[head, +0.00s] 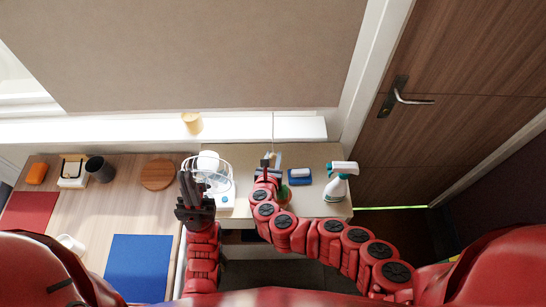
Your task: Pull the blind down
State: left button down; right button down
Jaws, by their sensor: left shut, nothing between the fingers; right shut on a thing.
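The blind (200,50) is a large beige-brown panel. It covers most of the window and its lower edge hangs just above the white sill. A thin pull cord (273,128) hangs from the blind's bottom right area down to my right gripper (268,162). That gripper is shut on the cord above the counter; its fingertips are small and partly hidden by the arm.
A yellow cup (192,122) stands on the sill (90,130). A wooden door (450,110) is at the right.

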jog(key=c, duration=1)
grip_release()
jog(key=shift+s+f, duration=0.15)
jog(key=shift+f, duration=0.15)
jog(key=o, duration=0.4)
jog(key=shift+r, duration=0.15)
jog(key=shift+s+a, duration=0.15)
jog(key=shift+s, duration=0.05)
jog(key=v, duration=1.6)
jog(key=shift+s+r+p, duration=0.3)
jog(key=shift+s, duration=0.05)
